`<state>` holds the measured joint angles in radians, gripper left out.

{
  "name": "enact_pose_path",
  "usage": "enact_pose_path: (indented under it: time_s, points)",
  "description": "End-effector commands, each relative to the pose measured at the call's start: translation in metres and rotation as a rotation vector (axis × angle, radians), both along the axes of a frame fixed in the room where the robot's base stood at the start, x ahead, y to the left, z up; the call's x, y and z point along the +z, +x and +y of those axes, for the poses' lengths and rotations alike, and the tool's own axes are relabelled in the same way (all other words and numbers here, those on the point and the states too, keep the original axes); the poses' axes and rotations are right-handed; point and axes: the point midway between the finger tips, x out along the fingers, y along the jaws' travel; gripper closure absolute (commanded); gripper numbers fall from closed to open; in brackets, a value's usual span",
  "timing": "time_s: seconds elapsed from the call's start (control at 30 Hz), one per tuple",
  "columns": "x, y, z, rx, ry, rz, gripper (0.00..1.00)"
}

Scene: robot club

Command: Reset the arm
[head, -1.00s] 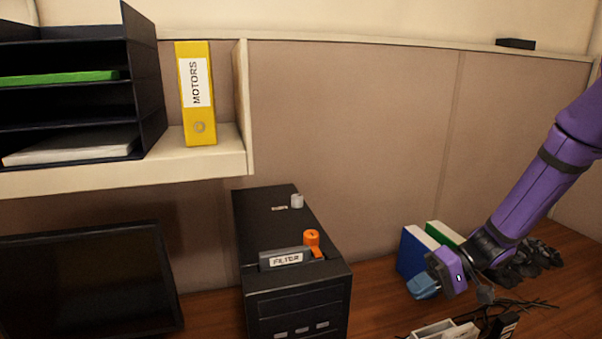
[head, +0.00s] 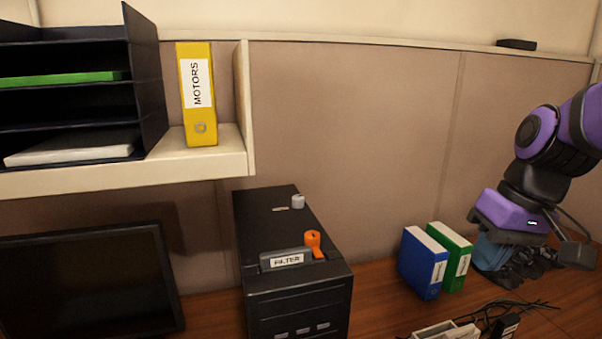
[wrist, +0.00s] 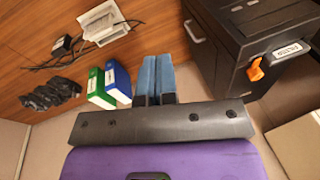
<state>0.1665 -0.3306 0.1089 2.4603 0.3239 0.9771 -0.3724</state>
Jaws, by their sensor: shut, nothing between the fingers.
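My purple arm is at the right of the head view, with its purple wrist housing pointing down. My gripper (head: 489,257) shows blue fingers below the housing, in front of the dark crumpled heap. In the wrist view my gripper (wrist: 153,77) has its two blue fingers side by side and shut, with nothing between them. The fingertips are in the air over the desk, right of the green binder, and touch nothing that I can see.
A blue binder (head: 422,264) and a green binder (head: 457,258) stand left of my gripper. A black cabinet (head: 297,290) carries an orange part (head: 313,241). Cables (head: 510,312) and a dark heap (head: 520,263) lie on the desk. A shelf (head: 190,167) holds a yellow binder (head: 197,95).

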Motion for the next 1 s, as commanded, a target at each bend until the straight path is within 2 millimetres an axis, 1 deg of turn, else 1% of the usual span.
enact_pose_path:
  time_s: [0.03, 0.2, 0.4, 0.5, 0.7, 1.0]
  points:
    - [0.01, -0.008, -0.002, -0.012, -0.028, -0.041, 1.0]
    - [0.035, -0.034, -0.012, -0.069, -0.109, -0.16, 1.0]
    - [0.057, -0.06, -0.023, -0.137, -0.165, -0.294, 1.0]
    - [0.064, -0.068, -0.028, -0.16, -0.178, -0.339, 1.0]
    - [0.068, -0.075, -0.032, -0.182, -0.185, -0.374, 1.0]
    - [0.068, -0.074, -0.032, -0.182, -0.185, -0.373, 1.0]
